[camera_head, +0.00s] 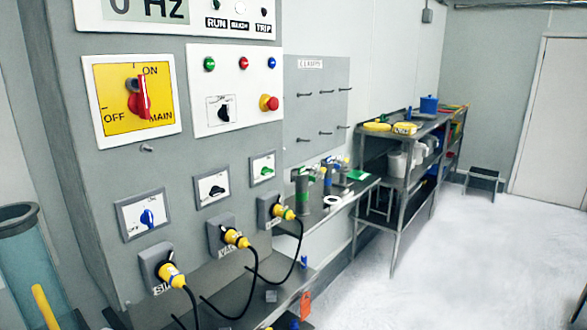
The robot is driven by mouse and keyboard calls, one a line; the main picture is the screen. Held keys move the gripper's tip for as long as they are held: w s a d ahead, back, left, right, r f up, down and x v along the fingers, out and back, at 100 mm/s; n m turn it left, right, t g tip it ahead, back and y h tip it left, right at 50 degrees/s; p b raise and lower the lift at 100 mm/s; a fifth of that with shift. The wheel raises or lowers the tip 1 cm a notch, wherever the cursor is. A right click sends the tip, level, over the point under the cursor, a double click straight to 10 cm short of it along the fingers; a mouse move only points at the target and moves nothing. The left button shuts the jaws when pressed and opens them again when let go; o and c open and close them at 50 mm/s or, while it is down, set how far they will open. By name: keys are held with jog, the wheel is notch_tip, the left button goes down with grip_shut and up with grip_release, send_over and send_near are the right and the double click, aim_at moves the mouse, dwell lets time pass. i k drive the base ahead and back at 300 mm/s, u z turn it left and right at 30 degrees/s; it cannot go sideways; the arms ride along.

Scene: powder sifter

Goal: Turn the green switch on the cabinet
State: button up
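The grey cabinet (183,165) fills the left and middle of the head view. The green switch (266,171) is a small green knob on a grey-framed white plate, low on the cabinet's right side. A black switch (215,190) and a blue switch (147,217) sit on similar plates to its left. The green switch's exact angle is too small to tell. My gripper is not in view.
Yellow plugs (283,212) with black cables stick out below the switches. Above are a red main switch (138,100) and a red push button (269,103). A metal shelf (395,205) stands behind at right.

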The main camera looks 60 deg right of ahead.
aim_at(265, 171)
jog(key=u, duration=1.1)
jog(key=k, duration=0.75)
jog(key=z, duration=1.5)
